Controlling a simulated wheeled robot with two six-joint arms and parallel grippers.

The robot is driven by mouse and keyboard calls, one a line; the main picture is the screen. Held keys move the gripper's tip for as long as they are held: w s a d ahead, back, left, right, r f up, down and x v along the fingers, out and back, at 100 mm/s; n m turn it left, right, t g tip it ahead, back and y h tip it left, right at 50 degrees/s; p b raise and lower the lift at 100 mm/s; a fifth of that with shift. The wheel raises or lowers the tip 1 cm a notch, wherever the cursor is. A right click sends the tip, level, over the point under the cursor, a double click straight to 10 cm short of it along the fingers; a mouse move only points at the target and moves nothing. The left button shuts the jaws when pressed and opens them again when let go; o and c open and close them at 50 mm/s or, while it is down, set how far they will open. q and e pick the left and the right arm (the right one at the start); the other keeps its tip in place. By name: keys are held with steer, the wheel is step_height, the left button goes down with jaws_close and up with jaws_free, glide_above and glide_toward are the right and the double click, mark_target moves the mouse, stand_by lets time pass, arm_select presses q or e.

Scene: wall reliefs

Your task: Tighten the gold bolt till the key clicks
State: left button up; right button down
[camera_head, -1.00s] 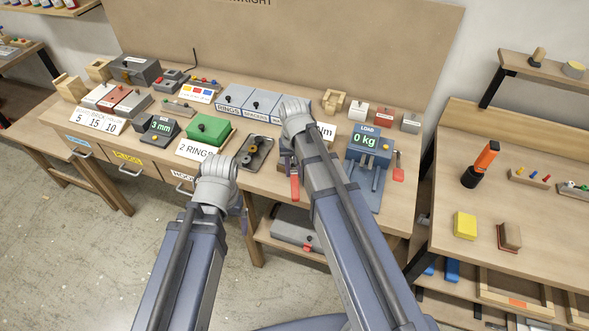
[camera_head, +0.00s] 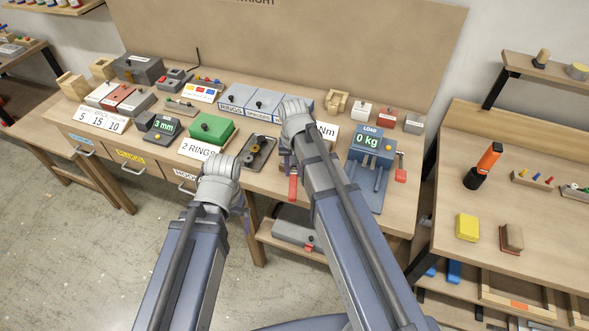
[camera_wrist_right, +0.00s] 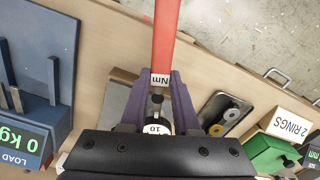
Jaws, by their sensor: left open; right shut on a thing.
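A key with a red handle (camera_wrist_right: 176,35) and a white "Nm" label runs between the purple fingers of my right gripper (camera_wrist_right: 159,82) in the right wrist view. My right gripper is shut on it. In the head view the red handle (camera_head: 293,187) shows beside my right arm, over the front edge of the bench. My left gripper (camera_head: 244,212) is open, mostly hidden behind its own wrist, low in front of the bench. The gold bolt cannot be made out; my right arm and wrist cover that area.
A dark tray with ring parts (camera_head: 258,152) lies left of my right gripper. A blue load stand reading 0 kg (camera_head: 367,150) stands to its right. A green box (camera_head: 212,128) and "2 RINGS" sign (camera_head: 200,149) are further left. An open shelf is below the bench.

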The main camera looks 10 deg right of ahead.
steer(key=shift+w+a+m, duration=0.25)
steer(key=shift+a+m, duration=0.3)
steer(key=shift+m, duration=0.2)
steer(key=shift+w+a+m, duration=0.25)
steer(key=shift+a+m, duration=0.25)
steer(key=shift+m, duration=0.25)
stand_by(2.2)
steer(key=shift+w+a+m, duration=0.6)
steer(key=shift+a+m, duration=0.2)
steer(key=shift+m, duration=0.4)
stand_by(1.8)
steer(key=shift+s+d+n, duration=0.4)
steer(key=shift+d+n, duration=0.1)
steer(key=shift+n, duration=0.3)
steer(key=shift+r, duration=0.2)
